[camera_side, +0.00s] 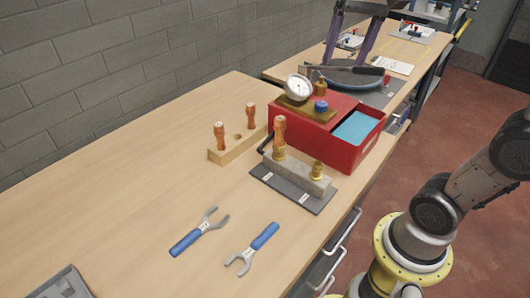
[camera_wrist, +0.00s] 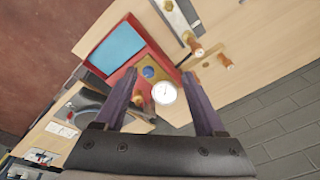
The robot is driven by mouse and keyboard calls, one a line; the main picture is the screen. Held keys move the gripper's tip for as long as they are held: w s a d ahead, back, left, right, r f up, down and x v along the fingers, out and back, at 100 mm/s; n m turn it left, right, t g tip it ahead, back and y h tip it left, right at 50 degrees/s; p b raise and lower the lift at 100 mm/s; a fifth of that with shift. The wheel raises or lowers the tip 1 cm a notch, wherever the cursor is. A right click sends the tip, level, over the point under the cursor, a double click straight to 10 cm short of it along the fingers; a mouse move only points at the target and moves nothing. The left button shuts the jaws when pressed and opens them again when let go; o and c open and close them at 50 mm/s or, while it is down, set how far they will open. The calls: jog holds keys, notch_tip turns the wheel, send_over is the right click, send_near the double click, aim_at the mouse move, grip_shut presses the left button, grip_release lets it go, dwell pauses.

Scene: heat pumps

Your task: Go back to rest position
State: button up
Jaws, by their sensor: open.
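My gripper (camera_side: 352,58) is open, its two purple fingers hanging at the top of the side view. In that view they appear in front of the far table, beyond the red box. In the wrist view my gripper (camera_wrist: 160,76) has its fingers spread with nothing held between them. The red box (camera_side: 358,150) holds a white dial gauge (camera_side: 298,88), a blue knob (camera_side: 321,106) and a light-blue compartment. In the wrist view the gauge (camera_wrist: 164,93) shows between the fingers, beyond them.
A grey fixture (camera_side: 294,186) with copper and brass fittings stands before the red box. A wooden block (camera_side: 231,151) holds copper-coloured pieces. Two blue-handled wrenches (camera_side: 186,242) (camera_side: 265,236) lie on the wooden table (camera_side: 110,180). A block wall (camera_side: 100,60) runs behind.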

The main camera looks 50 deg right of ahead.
jog(key=s+a+f+n+t, duration=0.3)
jog(key=s+f+n, duration=0.5)
jog(key=f, duration=0.4)
jog(key=shift+s+a+f+n+t, duration=0.2)
jog(key=shift+s+a+n+t, duration=0.1)
jog(key=shift+s+a, duration=0.6)
jog(key=shift+c, duration=0.2)
